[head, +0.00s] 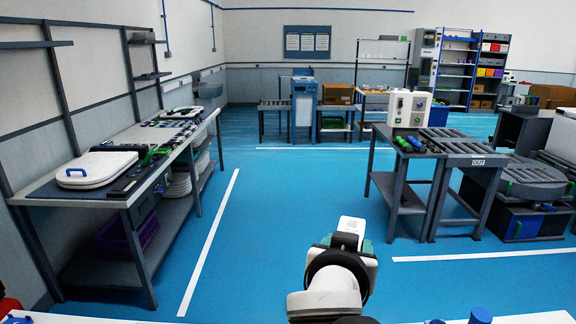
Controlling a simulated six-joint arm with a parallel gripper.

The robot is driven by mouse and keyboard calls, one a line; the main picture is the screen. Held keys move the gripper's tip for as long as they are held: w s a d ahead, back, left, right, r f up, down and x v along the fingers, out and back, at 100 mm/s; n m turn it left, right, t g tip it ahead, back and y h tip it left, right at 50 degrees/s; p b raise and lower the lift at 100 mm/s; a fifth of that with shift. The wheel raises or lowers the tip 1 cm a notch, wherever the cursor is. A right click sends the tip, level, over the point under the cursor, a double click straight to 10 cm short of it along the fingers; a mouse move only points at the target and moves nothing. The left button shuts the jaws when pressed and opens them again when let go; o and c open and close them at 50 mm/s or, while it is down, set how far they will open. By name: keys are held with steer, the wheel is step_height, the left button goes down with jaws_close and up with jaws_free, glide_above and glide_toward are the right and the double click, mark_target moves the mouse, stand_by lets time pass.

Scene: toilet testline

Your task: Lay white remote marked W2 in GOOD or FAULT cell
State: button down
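My gripper (350,226) is at the lower middle of the head view, at the end of my white arm, above the blue floor. I cannot make out a white remote marked W2. Small pale and dark items (182,113) lie towards the far end of the left bench, too small to identify. No cell labelled GOOD or FAULT is readable.
The left bench (62,190) carries a white toilet seat (97,169). A roller conveyor (466,146) with an OUT sign and a white tester box (408,108) stand at right. Shelves line the back. Blue floor (290,190) lies clear between. A white surface edges the bottom.

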steer(key=shift+s+d+r, duration=0.1)
steer(key=shift+d+r, duration=0.3)
steer(key=shift+r, duration=0.15)
steer(key=a+f, duration=1.1)
steer(key=f, duration=0.4)
steer(key=s+a+f+n+y, duration=0.3)
steer(key=s+a+f, duration=0.5)
steer(key=a+f, duration=0.4)
steer(key=shift+s+a+f+n+t+y, duration=0.3)
steer(key=shift+s+f+y, duration=0.1)
steer(key=shift+y, duration=0.1)
steer(key=s+a+f, duration=0.1)
steer(key=a+f, duration=0.1)
steer(key=a, duration=0.1)
steer(key=s+a+f, duration=0.1)
steer(key=a+f, duration=0.1)
steer(key=a, duration=0.2)
steer(key=s+a+f, duration=0.2)
steer(key=a+f, duration=0.1)
steer(key=shift+a, duration=0.35)
step_height(320, 180, down, 3)
steer(key=shift+f, duration=0.3)
